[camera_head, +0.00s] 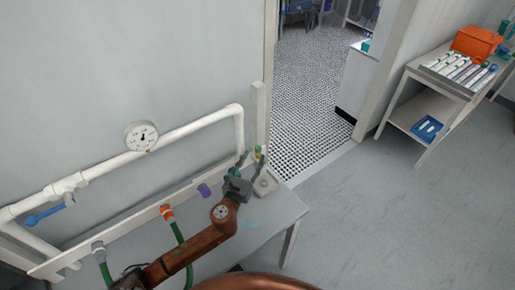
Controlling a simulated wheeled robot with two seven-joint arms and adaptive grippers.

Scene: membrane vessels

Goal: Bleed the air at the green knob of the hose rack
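The hose rack (130,226) is a long pale board with coloured fittings along the wall at the left. A small green knob (257,149) with yellow under it shows at the rack's far end, by the end post. A teal-green fitting (235,171) sits just before it, partly hidden by my gripper. My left gripper (252,160) is at this far end, its dark fingers spread apart, one on each side of the green and yellow part. I cannot tell whether they touch it. My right gripper is not in view.
A white pipe (190,128) with a round gauge (141,135) and a blue-handled valve (45,214) runs above the rack. Orange (167,212) and purple (204,190) fittings sit along it. A grey bench (270,215) lies below. The floor at right is clear, before a shelf table (432,92).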

